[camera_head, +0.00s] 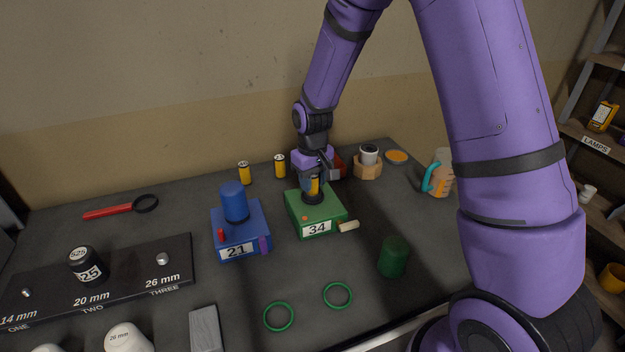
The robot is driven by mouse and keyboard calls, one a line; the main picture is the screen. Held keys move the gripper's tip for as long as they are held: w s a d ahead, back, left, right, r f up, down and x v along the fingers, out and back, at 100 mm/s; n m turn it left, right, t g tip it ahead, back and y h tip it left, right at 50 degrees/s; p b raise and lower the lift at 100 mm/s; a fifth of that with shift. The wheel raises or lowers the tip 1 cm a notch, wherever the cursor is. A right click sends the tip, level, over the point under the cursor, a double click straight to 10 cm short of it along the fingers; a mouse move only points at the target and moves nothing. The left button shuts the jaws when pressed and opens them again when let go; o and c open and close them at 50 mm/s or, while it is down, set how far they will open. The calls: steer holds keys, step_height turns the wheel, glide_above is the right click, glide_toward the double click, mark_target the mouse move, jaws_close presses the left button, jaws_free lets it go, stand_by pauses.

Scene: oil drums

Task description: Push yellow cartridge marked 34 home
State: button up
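The green box (327,214) marked 34 stands near the middle of the table, with a dark round collar on its top. A yellow cartridge (315,187) stands upright at that collar, partly hidden by my gripper; I cannot read a number on it or tell how deep it sits. My gripper (313,187) points down over the green box, with its fingers around the cartridge. The view is too small to show whether the fingers press on it. Two other yellow cartridges stand behind, one at the left (244,173) and one nearer the gripper (280,166).
A blue box (241,235) marked 21, with a blue cylinder (235,202) on top, stands close on the left. A pale peg (348,226) sticks out from the green box's right side.

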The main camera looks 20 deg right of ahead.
steer(key=shift+o, duration=1.2)
steer(key=c, duration=0.3)
steer(key=shift+f, duration=0.2)
steer(key=o, duration=1.1)
steer(key=shift+c, duration=0.2)
